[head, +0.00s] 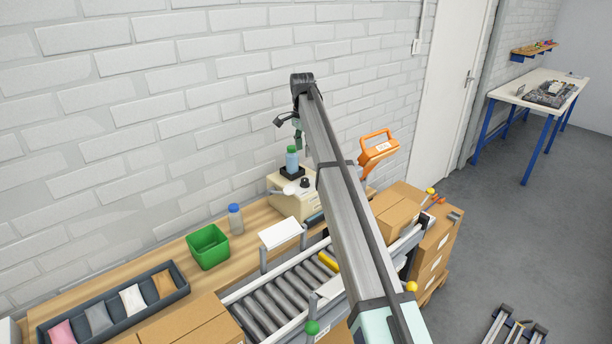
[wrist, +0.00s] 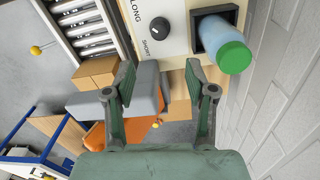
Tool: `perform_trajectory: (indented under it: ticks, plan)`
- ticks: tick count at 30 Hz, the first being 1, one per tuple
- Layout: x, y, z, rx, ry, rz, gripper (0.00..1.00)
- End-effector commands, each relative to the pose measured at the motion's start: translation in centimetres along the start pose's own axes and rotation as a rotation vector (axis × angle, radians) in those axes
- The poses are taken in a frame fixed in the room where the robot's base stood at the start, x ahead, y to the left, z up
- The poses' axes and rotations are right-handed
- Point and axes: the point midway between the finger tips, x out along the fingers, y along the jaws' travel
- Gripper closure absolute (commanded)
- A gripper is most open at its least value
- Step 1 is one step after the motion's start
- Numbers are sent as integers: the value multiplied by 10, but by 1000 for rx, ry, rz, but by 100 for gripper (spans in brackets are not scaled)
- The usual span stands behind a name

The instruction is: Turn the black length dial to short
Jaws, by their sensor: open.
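The black length dial (wrist: 159,27) is a round knob on the face of a cream machine (wrist: 172,48). The words LONG and SHORT are printed beside it. I cannot tell clearly where its pointer stands. In the head view the dial (head: 304,183) sits small on top of the cream machine (head: 292,204). My gripper (wrist: 159,70) is open and empty; its two green fingers are apart, with the dial beyond the gap between their tips. In the head view my gripper (head: 298,132) is above the machine, partly hidden by my arm.
A blue bottle with a green cap (wrist: 234,56) stands in a dark holder beside the dial, close to the right finger. The brick wall (wrist: 290,110) is near on that side. A roller conveyor (head: 277,300), a green bin (head: 208,247) and an orange tool (head: 376,150) are around the machine.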

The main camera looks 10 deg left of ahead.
Motion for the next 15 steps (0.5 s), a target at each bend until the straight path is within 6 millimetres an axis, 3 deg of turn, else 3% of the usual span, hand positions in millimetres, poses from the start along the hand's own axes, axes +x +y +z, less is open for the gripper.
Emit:
perform_trajectory:
  ticks: [15]
  plan:
    - [95,2,0,-1,-1,1,44]
